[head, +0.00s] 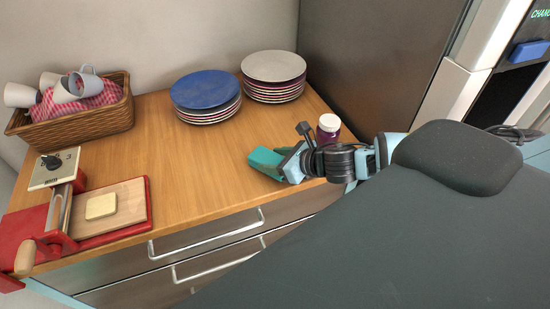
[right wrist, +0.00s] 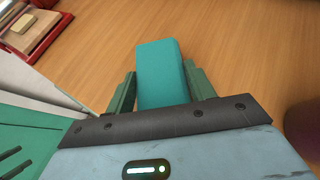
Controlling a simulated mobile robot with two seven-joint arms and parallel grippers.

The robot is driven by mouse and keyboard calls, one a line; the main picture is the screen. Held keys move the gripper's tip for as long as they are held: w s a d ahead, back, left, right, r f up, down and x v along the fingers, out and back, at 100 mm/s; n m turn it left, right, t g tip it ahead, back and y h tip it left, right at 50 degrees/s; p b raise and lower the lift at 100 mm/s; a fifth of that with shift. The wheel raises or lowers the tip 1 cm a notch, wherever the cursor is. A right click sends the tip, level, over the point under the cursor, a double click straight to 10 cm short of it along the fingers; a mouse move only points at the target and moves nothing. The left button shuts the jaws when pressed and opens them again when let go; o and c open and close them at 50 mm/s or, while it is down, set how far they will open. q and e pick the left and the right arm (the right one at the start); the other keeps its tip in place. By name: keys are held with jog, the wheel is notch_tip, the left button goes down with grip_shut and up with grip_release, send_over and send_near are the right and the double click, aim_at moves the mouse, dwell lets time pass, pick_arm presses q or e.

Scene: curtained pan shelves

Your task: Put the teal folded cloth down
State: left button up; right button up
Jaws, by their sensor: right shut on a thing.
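The teal folded cloth (head: 263,157) is a small block-like bundle at the front right of the wooden counter top. My right gripper (head: 277,168) is shut on it. In the right wrist view the cloth (right wrist: 162,68) sits between the two green fingers, its far end sticking out past the fingertips over bare wood. Whether its underside touches the counter cannot be told. My left gripper is not in view.
The wooden counter (head: 190,170) is bare left of the cloth. A jar with a white lid (head: 329,124) stands close behind my right gripper. Plate stacks (head: 205,90) (head: 273,67) and a basket with mugs (head: 100,122) are at the back. A cutting board (head: 118,208) lies front left.

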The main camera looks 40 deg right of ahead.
jog(key=shift+f, duration=0.2)
jog(key=o, duration=1)
jog(key=shift+o, duration=0.2)
jog(key=shift+p+v, duration=0.3)
jog(key=shift+v, duration=3.6)
grip_shut()
